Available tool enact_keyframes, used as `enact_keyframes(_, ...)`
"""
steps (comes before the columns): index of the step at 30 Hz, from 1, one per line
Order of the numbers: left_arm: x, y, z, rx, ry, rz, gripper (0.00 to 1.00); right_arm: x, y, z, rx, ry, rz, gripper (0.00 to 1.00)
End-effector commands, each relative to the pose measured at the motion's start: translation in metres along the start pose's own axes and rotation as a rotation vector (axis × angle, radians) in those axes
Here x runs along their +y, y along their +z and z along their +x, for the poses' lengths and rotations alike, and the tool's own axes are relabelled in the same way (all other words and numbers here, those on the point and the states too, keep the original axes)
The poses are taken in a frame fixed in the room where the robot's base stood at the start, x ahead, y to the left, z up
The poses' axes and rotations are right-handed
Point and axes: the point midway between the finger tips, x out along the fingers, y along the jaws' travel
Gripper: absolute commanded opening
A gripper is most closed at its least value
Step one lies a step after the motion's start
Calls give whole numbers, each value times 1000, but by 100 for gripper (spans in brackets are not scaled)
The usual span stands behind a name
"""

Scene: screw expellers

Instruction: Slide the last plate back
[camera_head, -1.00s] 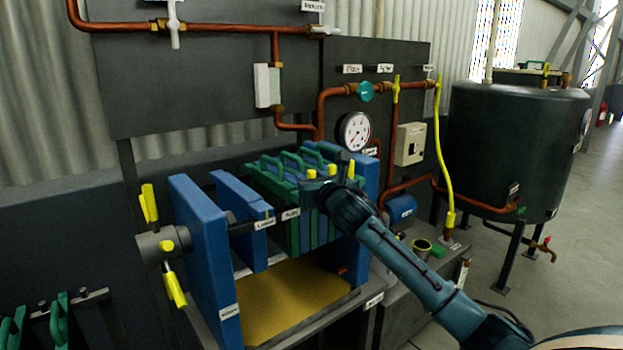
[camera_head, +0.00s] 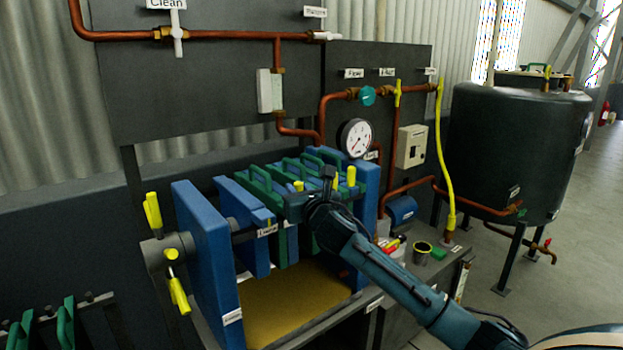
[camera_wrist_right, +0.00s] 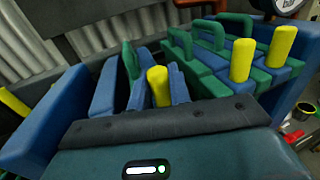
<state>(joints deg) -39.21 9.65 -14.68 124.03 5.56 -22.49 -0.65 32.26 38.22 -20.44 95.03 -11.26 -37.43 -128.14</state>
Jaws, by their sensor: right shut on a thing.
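A press holds a row of green-framed and blue plates (camera_head: 292,168) with green loop handles on top. One green plate (camera_head: 259,180) with a yellow peg (camera_head: 298,186) stands apart from the stack, close to the blue movable head (camera_head: 240,208) at the left. My right gripper (camera_head: 301,205) is at the near side of this plate and shut on it around its peg; the fingertips are mostly hidden. In the right wrist view the peg (camera_wrist_right: 158,86) stands just beyond the gripper, and a gap separates this plate from the remaining stack (camera_wrist_right: 222,65). My left gripper is not in view.
The blue end block (camera_head: 204,250) with a yellow-handled wheel (camera_head: 165,251) bounds the press at left. A tan tray (camera_head: 290,301) lies below. Copper pipes, a gauge (camera_head: 355,138) and a dark tank (camera_head: 515,150) stand right. Small tubs (camera_head: 422,252) sit on the bench beside my right arm.

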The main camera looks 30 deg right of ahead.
Motion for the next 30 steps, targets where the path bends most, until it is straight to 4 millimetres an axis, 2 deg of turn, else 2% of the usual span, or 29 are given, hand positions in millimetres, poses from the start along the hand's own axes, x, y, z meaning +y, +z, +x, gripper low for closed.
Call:
enact_keyframes(1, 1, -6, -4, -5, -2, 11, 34, 9, 3, -2, 3, 3, -1, 0)
enact_keyframes(3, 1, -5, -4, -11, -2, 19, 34, 14, 2, -4, 2, 1, 0, 0)
enact_keyframes(12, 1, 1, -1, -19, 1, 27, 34, 16, -1, -5, 0, 0, 1, 0)
enact_keyframes(13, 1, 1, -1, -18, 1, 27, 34, 16, -1, -5, 0, 0, 1, 21)
enact_keyframes(19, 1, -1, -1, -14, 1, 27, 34, 16, -1, -4, 0, -1, 1, 37)
enact_keyframes(30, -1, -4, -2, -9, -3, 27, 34, 15, 0, -11, -1, -1, 0, 38)
